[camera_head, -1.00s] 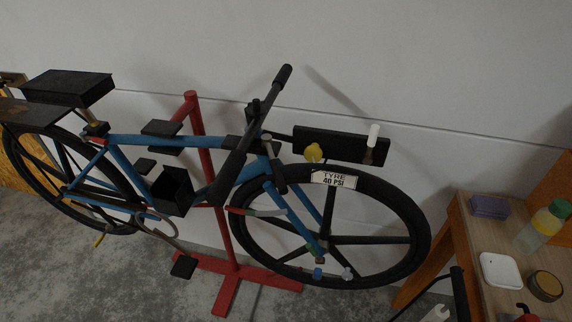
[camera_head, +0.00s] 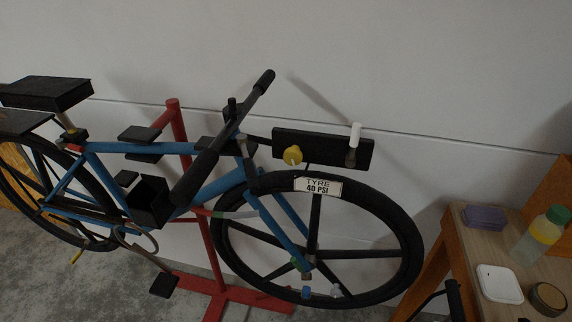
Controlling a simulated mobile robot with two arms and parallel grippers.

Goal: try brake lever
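A blue bicycle (camera_head: 222,187) is held on a red stand (camera_head: 180,125). Its black handlebar (camera_head: 225,135) runs slantwise across the frame. A black panel (camera_head: 325,148) in front of the handlebar carries a yellow knob (camera_head: 292,155) and an upright white-tipped lever (camera_head: 355,133). I cannot tell for certain which part is the brake lever. The front wheel (camera_head: 413,232) has a black tyre with a label (camera_head: 318,186) reading "TYRE 40 PSI". Neither of my grippers is in view.
A wooden bench (camera_head: 470,240) at the right bears a purple block (camera_head: 484,216), a bottle with yellow contents (camera_head: 541,234), a white square item (camera_head: 499,283) and a round dark-rimmed tin (camera_head: 547,298). A black post (camera_head: 455,298) stands by the bench. A pale wall is behind.

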